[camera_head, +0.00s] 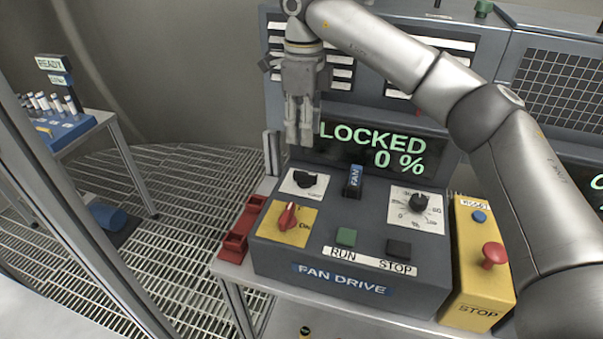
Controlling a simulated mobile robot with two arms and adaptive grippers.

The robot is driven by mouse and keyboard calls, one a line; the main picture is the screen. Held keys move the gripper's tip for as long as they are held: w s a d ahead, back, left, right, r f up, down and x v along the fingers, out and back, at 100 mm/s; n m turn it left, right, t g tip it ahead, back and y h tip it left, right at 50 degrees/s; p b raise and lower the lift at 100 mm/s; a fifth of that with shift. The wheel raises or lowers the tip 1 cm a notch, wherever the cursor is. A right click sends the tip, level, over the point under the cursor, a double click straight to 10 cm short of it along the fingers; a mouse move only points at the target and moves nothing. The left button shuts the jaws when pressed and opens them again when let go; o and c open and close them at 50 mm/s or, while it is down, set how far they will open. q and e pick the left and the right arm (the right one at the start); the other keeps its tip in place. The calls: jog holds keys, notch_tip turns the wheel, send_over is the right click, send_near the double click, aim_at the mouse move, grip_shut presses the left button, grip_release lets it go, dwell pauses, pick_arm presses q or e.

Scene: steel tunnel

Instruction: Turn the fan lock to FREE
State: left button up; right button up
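The fan drive box (345,246) is dark grey and stands on a bench. A display (372,149) above it reads LOCKED and 0 %. On the box are a red knob (288,217) on a yellow plate, a black knob (304,180) on a white plate and a blue FAN tag (354,178) on a dark piece. I cannot tell from the lettering which one is the fan lock. My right gripper (299,143) hangs fingers down above and behind the black knob, in front of the panel. Its fingers are close together, with nothing seen between them. My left gripper is not in view.
Red brackets (240,229) sit at the left. My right arm crosses the upper right.

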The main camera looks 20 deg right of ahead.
aim_at(303, 173)
jog(key=f+p, duration=0.1)
jog(key=f, duration=0.6)
jog(key=w+f+p, duration=0.1)
jog(key=f, duration=0.3)
jog(key=shift+w+d+f+p, duration=0.1)
jog(key=shift+d+f+p, duration=0.15)
jog(key=shift+p, duration=0.1)
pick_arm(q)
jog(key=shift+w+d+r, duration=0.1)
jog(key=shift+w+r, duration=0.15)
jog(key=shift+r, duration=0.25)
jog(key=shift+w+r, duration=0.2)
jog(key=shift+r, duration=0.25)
pick_arm(e)
jog(key=shift+a+f, duration=0.1)
jog(key=shift+f, duration=0.3)
jog(key=shift+c, duration=0.3)
grip_shut()
